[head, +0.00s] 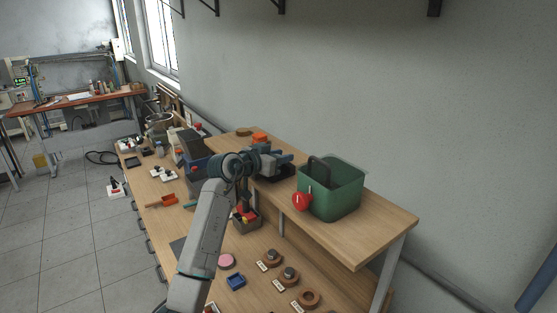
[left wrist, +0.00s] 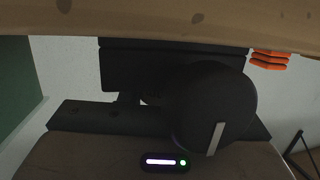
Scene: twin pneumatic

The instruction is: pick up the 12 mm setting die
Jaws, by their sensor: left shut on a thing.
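My left gripper (head: 283,157) is over the raised wooden shelf, left of the green bin. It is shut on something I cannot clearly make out. In the left wrist view a dark round body (left wrist: 212,108) with a pale bar fills the middle, in front of dark blocks. I cannot tell whether it is the held thing. On the lower bench, round brown pieces with pale label cards stand in a slanting row: two have grey tops (head: 270,254) (head: 290,274), and the nearest (head: 309,298) looks like a bare ring. The labels are too small to read, so I cannot identify the 12 mm die.
The green bin (head: 345,190) stands on the shelf (head: 385,217), with a round red thing (head: 301,201) at its left. An orange stack (head: 260,137) lies behind the gripper. A pink disc (head: 226,261) and a blue tray (head: 236,282) are below. The shelf's right end is clear.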

